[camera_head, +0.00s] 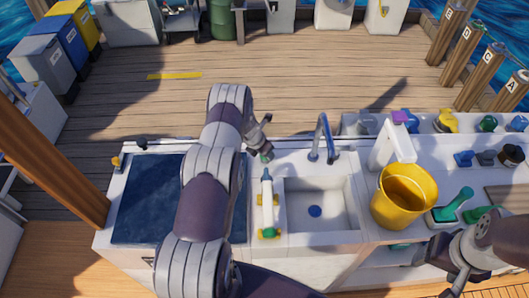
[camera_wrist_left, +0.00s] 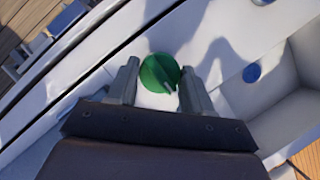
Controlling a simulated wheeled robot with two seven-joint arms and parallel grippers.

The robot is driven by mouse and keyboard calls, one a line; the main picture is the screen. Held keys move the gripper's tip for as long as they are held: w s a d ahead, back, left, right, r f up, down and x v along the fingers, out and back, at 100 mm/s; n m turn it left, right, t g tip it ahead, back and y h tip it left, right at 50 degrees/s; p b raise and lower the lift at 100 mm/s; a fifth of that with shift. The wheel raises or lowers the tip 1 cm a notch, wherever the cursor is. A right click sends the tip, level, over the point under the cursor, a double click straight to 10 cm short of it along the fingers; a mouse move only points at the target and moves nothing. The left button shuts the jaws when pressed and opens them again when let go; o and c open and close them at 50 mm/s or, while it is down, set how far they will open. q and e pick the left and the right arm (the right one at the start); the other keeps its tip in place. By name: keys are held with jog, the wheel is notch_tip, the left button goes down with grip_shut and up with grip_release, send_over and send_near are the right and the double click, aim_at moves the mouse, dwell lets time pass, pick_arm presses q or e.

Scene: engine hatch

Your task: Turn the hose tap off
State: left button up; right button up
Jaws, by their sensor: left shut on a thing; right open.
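In the head view the left gripper (camera_head: 264,154) is at the counter's back edge, left of the faucet, and mostly covers the knob. A white hose nozzle (camera_head: 267,205) with yellow and green ends lies left of the sink. My right gripper (camera_head: 459,283) is open and empty at the lower right.
The sink (camera_head: 328,196) has a tall blue-grey faucet (camera_head: 324,140) behind it. A yellow bucket (camera_head: 402,195) stands right of the sink. Several small coloured items and a green brush (camera_head: 457,205) lie further right. A dark blue panel (camera_head: 150,200) is at the left.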

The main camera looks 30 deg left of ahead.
dwell(0.4)
pick_arm(q)
jog(key=o, duration=1)
jog(key=shift+r, duration=0.1)
jog(key=shift+s+a+r, duration=0.1)
jog(key=shift+r, duration=0.25)
jog(key=b+v, duration=0.1)
jog(key=v, duration=1)
jog(key=shift+s+r, duration=0.15)
jog(key=shift+r, duration=0.25)
